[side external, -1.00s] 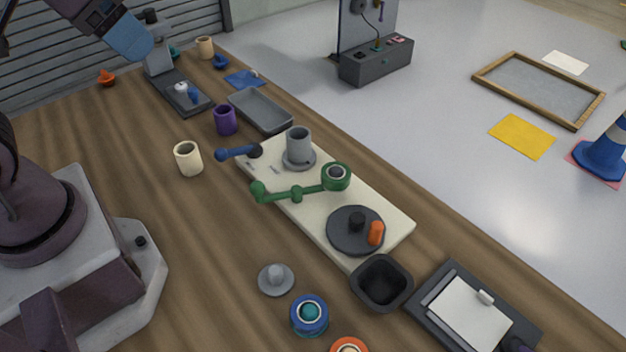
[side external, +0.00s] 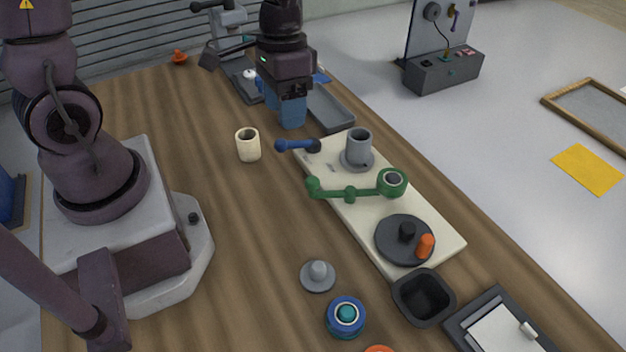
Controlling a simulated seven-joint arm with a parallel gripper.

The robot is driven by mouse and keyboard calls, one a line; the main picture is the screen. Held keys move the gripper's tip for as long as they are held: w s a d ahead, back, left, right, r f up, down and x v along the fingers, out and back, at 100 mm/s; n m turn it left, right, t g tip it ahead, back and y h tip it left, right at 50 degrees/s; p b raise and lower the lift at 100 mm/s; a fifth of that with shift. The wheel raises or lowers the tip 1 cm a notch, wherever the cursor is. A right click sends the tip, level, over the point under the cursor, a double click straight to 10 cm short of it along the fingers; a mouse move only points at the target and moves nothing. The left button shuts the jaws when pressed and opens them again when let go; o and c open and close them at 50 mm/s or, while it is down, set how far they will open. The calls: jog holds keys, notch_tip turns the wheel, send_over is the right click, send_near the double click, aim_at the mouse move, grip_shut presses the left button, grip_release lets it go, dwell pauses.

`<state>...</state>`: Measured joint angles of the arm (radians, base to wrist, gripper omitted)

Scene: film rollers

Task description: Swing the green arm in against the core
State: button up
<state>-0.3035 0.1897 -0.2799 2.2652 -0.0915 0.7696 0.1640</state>
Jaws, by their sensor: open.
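The green arm (side external: 350,193) lies over the cream board, its ring-shaped pivot at the right and its round knob end past the board's left edge. A grey upright cylinder (side external: 358,146) on a round base, which looks like the core, stands on the board behind the green arm. A clear gap shows between the arm and the cylinder. My gripper (side external: 291,112) points down with its blue fingers behind and left of the board, apart from the green arm. It is open; no held object shows. The purple cup is hidden behind it.
A short blue arm (side external: 298,145) sits at the board's back left. A dark disc (side external: 404,240) with black and orange pegs is at the board's front. A cream cup (side external: 248,145), grey knob (side external: 318,275) and black bin (side external: 424,296) stand nearby. The table left of the green arm is clear.

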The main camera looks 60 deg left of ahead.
aim_at(312, 177)
jog(key=shift+m+h, duration=0.4)
jog(key=shift+m, duration=0.3)
jog(key=d+f, duration=0.1)
jog(key=f, duration=0.4)
jog(key=w+d+f, duration=0.1)
jog(key=f, duration=0.3)
jog(key=w+d+f, duration=0.1)
jog(key=d+f, duration=0.1)
jog(key=f, duration=0.3)
jog(key=shift+w+d+f, duration=0.1)
jog(key=shift+w+f, duration=0.15)
jog(key=shift+f, duration=0.1)
grip_shut()
